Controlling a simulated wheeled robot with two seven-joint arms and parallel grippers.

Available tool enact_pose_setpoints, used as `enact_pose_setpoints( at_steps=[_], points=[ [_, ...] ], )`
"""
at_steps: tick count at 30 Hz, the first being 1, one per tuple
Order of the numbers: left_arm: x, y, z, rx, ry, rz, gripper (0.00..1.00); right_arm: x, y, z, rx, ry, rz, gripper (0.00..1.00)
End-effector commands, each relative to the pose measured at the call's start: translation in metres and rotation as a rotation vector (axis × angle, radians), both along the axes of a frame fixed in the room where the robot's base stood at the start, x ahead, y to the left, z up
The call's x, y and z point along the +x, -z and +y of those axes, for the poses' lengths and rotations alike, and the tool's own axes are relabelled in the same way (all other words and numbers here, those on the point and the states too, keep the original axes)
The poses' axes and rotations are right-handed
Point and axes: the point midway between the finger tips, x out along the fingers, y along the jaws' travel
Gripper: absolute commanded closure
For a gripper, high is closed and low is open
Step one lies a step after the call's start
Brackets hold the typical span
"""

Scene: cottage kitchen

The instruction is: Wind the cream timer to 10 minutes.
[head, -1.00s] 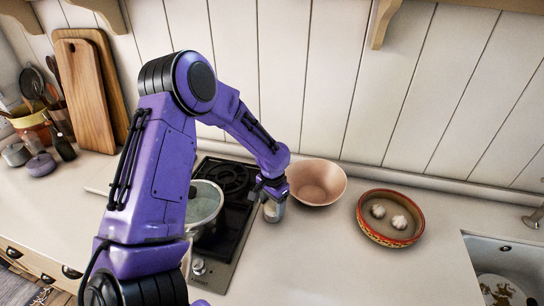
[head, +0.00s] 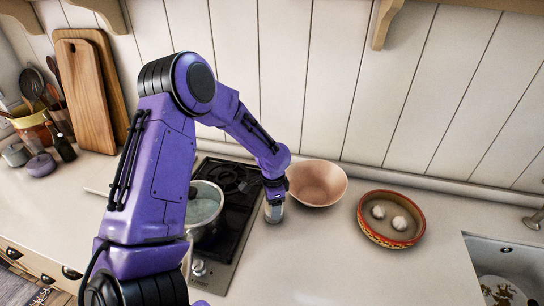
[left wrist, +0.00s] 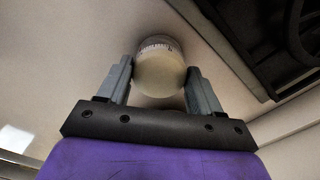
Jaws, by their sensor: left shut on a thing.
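The cream timer (head: 274,212) stands on the worktop just right of the hob, partly hidden under my left gripper (head: 274,187). In the left wrist view the timer (left wrist: 159,72) is a round, pale body with a band of dark markings around it. My left gripper (left wrist: 160,82) has one finger on each side of the timer's top and is shut on it from above. The minute reading is too small to make out. My right gripper is not in view.
A pink bowl (head: 317,184) stands close behind and right of the timer. The hob (head: 234,236) with a lidded pot (head: 204,208) is to the left. A red-rimmed dish (head: 391,240) with garlic is further right. The front worktop is clear.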

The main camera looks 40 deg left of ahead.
Motion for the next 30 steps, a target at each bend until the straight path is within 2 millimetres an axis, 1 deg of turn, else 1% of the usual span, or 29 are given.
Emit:
enact_pose_setpoints(
  at_steps=[1, 10, 11, 12, 13, 20, 23, 26, 30],
  points=[
    [-0.002, 0.003, -0.004, -0.008, 0.002, 0.005, 0.66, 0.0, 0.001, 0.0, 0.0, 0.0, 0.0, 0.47],
    [-0.003, 0.003, -0.004, -0.008, 0.001, 0.006, 0.66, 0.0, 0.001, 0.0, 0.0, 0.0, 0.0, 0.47],
    [-0.003, 0.003, -0.004, -0.008, 0.001, 0.006, 0.29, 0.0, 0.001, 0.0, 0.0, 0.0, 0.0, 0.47],
    [-0.003, 0.003, -0.004, -0.008, 0.001, 0.006, 0.16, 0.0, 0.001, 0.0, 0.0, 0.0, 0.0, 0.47],
    [-0.003, 0.003, -0.003, -0.008, 0.001, 0.006, 0.09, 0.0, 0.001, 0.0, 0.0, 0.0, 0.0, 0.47],
    [-0.002, 0.002, 0.0, -0.004, -0.002, 0.003, 0.09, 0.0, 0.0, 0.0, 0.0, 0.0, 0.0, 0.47],
    [-0.002, -0.003, 0.0, -0.003, -0.002, 0.002, 0.09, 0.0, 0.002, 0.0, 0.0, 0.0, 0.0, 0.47],
    [0.0, -0.018, 0.0, -0.002, -0.001, -0.003, 0.09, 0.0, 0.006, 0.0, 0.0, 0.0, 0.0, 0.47],
    [0.001, -0.052, -0.001, -0.002, 0.0, -0.003, 0.09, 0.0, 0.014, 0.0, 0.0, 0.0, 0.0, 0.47]
  ],
)
